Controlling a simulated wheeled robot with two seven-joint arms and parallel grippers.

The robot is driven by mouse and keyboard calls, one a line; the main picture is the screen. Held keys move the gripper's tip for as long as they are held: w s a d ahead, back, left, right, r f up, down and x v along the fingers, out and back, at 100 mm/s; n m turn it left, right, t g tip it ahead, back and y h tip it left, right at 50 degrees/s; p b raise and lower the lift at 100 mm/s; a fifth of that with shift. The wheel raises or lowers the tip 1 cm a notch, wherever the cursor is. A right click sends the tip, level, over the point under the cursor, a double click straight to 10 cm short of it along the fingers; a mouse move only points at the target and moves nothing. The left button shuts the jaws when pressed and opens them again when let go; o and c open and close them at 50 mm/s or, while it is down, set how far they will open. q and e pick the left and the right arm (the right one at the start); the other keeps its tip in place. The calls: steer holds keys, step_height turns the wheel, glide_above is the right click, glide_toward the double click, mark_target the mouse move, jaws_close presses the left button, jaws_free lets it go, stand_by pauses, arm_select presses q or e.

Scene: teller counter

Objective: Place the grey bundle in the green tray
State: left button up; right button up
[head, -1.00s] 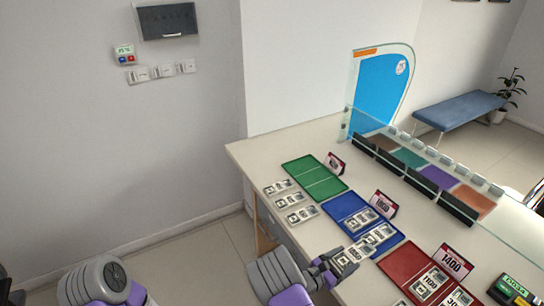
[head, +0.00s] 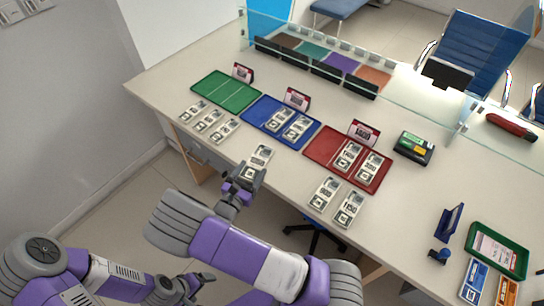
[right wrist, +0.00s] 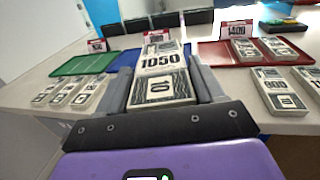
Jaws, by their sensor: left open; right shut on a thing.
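The grey bundle (head: 261,155), printed 1050, is in my right gripper (head: 243,177), which is shut on its near part, in front of the blue tray. In the right wrist view the bundle (right wrist: 160,75) lies between the two fingers, its far end pointing toward the blue tray. I cannot tell whether it touches the counter. The green tray (head: 225,91) lies flat and empty at the left of the counter; it also shows at the left of the right wrist view (right wrist: 83,64). My left gripper (head: 188,284) is open and empty, low in front of the counter.
Several loose bundles (head: 208,121) lie in front of the green tray. The blue tray (head: 262,101) and the red tray (head: 318,146) each hold two bundles. Two more bundles (head: 337,202) lie in front of the red tray. Small price cards (head: 297,98) stand behind the trays.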

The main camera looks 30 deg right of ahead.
mark_target(274, 175)
steer(key=w+d+f+m+g, duration=0.1)
steer(key=d, duration=0.4)
steer(key=w+d+f+m+g+h, duration=0.1)
steer(key=w+d+f+g, duration=0.1)
steer(key=d, duration=0.3)
steer(key=shift+w+d+f+h, duration=0.25)
steer(key=shift+d+f+h, duration=0.05)
steer(key=shift+d, duration=0.1)
step_height(274, 175, down, 10)
steer(key=shift+r+b, duration=0.1)
steer(key=shift+b, duration=0.85)
steer(key=shift+r, duration=0.1)
steer(key=shift+f, duration=0.25)
steer(key=o, duration=1.1)
steer(key=shift+c, duration=0.2)
